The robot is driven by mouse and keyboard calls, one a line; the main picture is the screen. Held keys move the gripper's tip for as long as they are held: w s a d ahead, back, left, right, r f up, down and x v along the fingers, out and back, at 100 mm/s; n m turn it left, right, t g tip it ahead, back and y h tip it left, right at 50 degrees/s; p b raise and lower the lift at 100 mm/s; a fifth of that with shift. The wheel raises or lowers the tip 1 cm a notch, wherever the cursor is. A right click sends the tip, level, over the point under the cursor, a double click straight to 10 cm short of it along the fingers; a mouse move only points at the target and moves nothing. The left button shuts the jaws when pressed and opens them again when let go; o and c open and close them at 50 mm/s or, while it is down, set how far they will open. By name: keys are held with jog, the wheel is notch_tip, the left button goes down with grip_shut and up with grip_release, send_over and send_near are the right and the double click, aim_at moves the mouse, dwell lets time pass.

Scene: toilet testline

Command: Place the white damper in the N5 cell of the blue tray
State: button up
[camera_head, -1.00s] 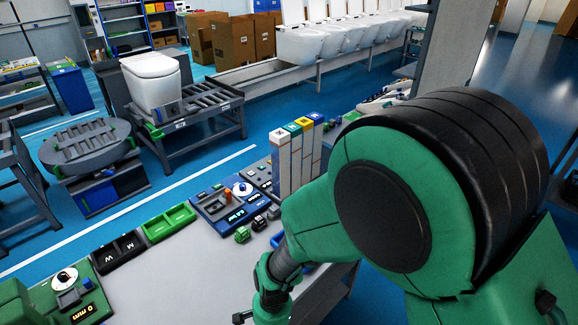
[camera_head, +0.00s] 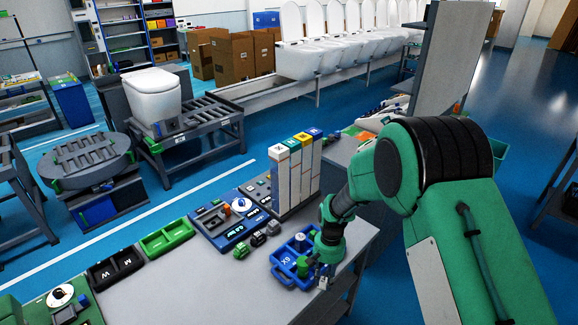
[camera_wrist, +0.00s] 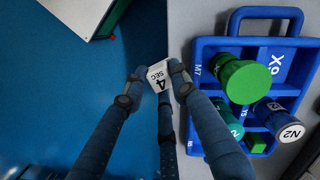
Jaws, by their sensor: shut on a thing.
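The white damper (camera_wrist: 158,76), marked "4 SEC", is held between the fingertips of my gripper (camera_wrist: 157,78) in the wrist view. In the head view my gripper (camera_head: 324,271) is at the right side of the blue tray (camera_head: 281,279), near the table's edge. In the wrist view the damper is just left of the tray's edge (camera_wrist: 197,118), apart from the cells. The tray holds a large green cylinder (camera_wrist: 245,82), a smaller green one (camera_wrist: 229,118) and a white-topped blue cylinder marked N2 (camera_wrist: 290,132). The N5 cell is hard to make out, partly hidden by a finger.
Small blocks (camera_head: 259,238) and a blue device panel (camera_head: 228,222) stand behind the tray. Tall white boxes with coloured tops (camera_head: 295,175) rise behind them. Green (camera_head: 167,237) and black (camera_head: 114,268) bins line the table's left. The grey tabletop (camera_head: 200,285) between is clear.

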jog(key=w+d+n, duration=0.1)
jog(key=w+d, duration=0.3)
jog(key=d, duration=0.4)
jog(key=shift+w+d, duration=0.25)
jog(key=shift+w, duration=0.1)
jog(key=shift+a, duration=0.1)
jog(key=a+n, duration=0.1)
jog(key=n, duration=0.3)
jog(key=s+a+n+h+b, duration=0.1)
jog(key=n, duration=0.3)
jog(key=a+r+n, duration=0.1)
jog(key=n, duration=0.3)
jog(key=shift+s+a+r+b, duration=0.1)
jog(key=shift+s+b, duration=0.1)
jog(key=shift+b, duration=0.1)
jog(key=shift+w, duration=0.1)
grip_shut()
jog(key=w, duration=0.5)
jog(key=w+f+b, duration=0.1)
jog(key=w, duration=0.4)
jog(key=w+b, duration=0.1)
jog(key=w, duration=0.4)
jog(key=shift+w+a+f, duration=0.25)
jog(key=shift+w+a, duration=0.15)
jog(key=shift+f+b, duration=0.65)
jog(key=shift+f, duration=1.1)
